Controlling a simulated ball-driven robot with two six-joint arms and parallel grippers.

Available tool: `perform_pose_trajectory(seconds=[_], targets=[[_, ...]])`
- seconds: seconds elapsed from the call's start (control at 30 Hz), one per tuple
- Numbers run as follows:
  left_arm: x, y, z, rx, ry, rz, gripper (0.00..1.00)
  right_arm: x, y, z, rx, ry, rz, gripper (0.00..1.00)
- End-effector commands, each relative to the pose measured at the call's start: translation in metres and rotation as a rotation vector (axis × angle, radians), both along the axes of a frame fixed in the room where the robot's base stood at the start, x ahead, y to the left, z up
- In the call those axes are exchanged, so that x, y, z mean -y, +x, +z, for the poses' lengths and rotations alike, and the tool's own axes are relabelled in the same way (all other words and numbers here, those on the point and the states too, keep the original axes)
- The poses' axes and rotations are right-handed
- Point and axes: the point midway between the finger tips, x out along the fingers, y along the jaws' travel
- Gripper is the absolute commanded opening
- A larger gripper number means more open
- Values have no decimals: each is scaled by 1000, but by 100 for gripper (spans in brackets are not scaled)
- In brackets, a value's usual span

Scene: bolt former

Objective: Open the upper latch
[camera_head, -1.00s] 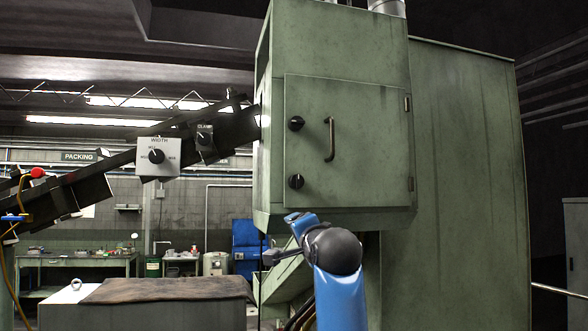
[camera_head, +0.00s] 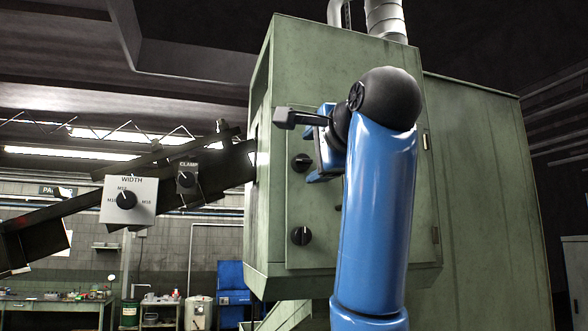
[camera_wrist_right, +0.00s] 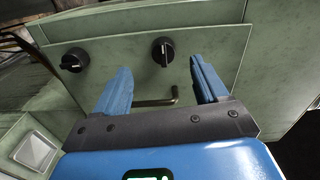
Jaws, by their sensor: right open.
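The upper latch (camera_head: 302,162) is a round black knob on the left side of the green cabinet door (camera_head: 325,255). In the right wrist view the upper latch (camera_wrist_right: 163,50) shows just beyond the gap between my fingertips, apart from them. The lower latch (camera_head: 302,236) is a like knob below it, also in the right wrist view (camera_wrist_right: 74,60). My right gripper (camera_head: 318,143) is open and empty in front of the door by the upper latch; its two blue fingers show in the wrist view (camera_wrist_right: 160,70). The door looks closed. My left gripper is out of view.
A dark conveyor with a WIDTH dial box (camera_head: 128,200) and a CLAMP dial (camera_head: 187,180) stands left of the cabinet. A workbench (camera_head: 50,305) is behind.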

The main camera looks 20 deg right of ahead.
Motion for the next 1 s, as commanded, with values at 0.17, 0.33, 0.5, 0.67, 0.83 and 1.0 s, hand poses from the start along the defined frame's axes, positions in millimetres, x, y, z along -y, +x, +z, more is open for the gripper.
perform_pose_trajectory(seconds=[0.17, 0.33, 0.5, 0.67, 0.83, 1.0], targets=[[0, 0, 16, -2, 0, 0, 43, -1, 29, 3, -4, -1, 0, 72], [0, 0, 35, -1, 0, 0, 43, -2, 67, 3, -5, -1, 1, 72], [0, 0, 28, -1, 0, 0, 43, -2, 73, -2, 7, -165, 2, 72], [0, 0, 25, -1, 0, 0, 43, -2, 73, -3, 13, -367, 3, 72], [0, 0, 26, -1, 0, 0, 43, -2, 73, -1, 20, -577, 5, 72], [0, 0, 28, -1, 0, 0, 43, -2, 73, -1, 26, -758, 7, 72]])
